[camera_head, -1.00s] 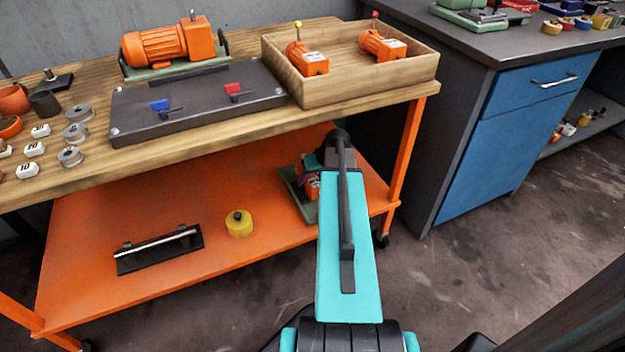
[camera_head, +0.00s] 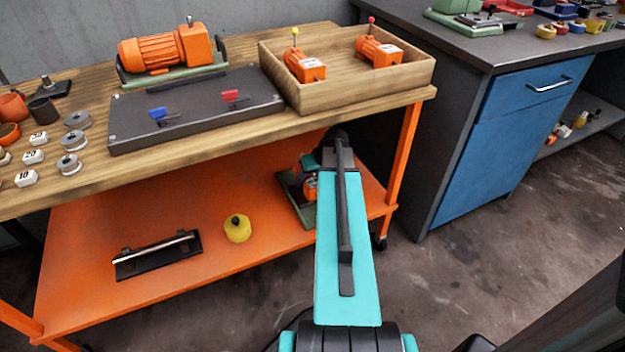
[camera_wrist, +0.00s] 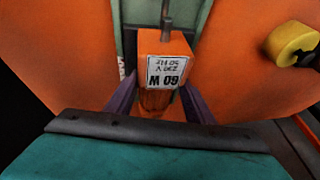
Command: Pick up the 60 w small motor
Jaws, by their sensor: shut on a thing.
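The small orange motor (camera_wrist: 160,50) has a white label reading 60 W, upside down in the wrist view, and a grey shaft at its far end. My gripper (camera_wrist: 157,103) is shut on it, with a purple finger at each side of its body. In the head view the motor (camera_head: 309,188) is partly hidden by my teal arm, at the right of the orange lower shelf (camera_head: 170,215). A green base (camera_head: 298,198) lies under or just beneath it. I cannot tell whether the motor touches it.
A yellow knobbed cylinder (camera_head: 237,229) and a black fixture with a metal rod (camera_head: 157,255) lie on the lower shelf. The wooden tabletop (camera_head: 200,140) overhangs my gripper. A wooden box (camera_head: 350,98) holds two other small orange motors. An orange table leg (camera_head: 404,150) stands close on the right.

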